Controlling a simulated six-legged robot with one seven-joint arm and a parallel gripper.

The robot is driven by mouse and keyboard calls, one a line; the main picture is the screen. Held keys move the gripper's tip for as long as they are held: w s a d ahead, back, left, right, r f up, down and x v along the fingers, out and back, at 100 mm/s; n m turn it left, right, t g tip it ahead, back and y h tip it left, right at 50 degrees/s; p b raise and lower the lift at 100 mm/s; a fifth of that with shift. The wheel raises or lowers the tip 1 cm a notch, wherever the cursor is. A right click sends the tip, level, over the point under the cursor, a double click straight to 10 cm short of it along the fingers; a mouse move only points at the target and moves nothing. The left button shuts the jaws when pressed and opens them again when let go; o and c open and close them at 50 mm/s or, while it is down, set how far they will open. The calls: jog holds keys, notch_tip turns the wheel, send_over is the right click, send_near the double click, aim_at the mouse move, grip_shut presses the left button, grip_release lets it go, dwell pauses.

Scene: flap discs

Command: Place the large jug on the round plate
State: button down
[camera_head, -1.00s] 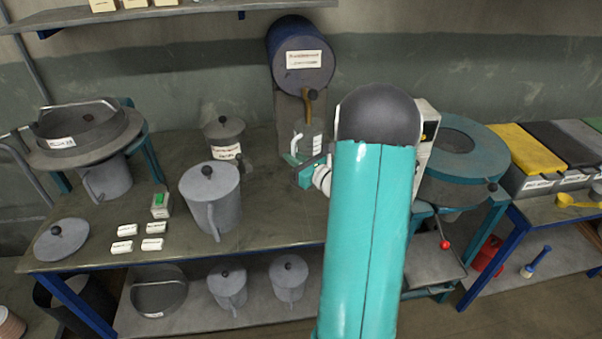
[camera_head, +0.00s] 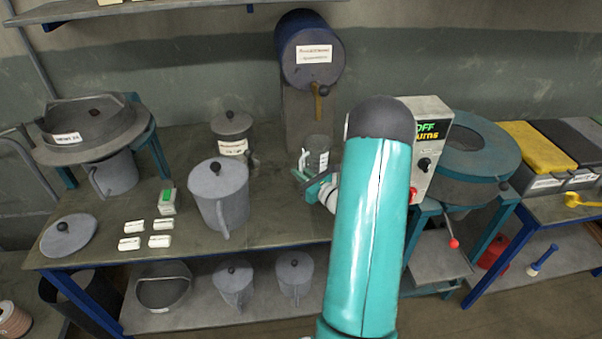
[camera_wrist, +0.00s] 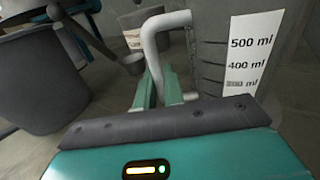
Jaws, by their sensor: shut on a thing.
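A grey jug (camera_head: 318,153) with a white measuring label is in front of the post under the blue drum. The wrist view shows this jug (camera_wrist: 208,45) at upper right, with marks such as 500 ml, and its pale bent handle (camera_wrist: 152,45). My gripper (camera_head: 308,174) is shut on that handle; its teal fingers (camera_wrist: 160,88) show at the handle's lower part. I cannot tell whether the jug touches the bench. A round teal disc-shaped top (camera_head: 466,143) on a teal stand is right of my arm; I cannot tell if it is the round plate.
A lidded grey jug (camera_head: 218,195) and a labelled canister (camera_head: 232,135) stand left of my gripper. The blue drum (camera_head: 311,55) has a brown tap above the held jug. A control box (camera_head: 430,150) stands right of my arm. The bench front (camera_head: 280,235) is clear.

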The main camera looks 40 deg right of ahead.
jog(key=c, duration=1.5)
grip_release()
jog(key=shift+f, duration=0.1)
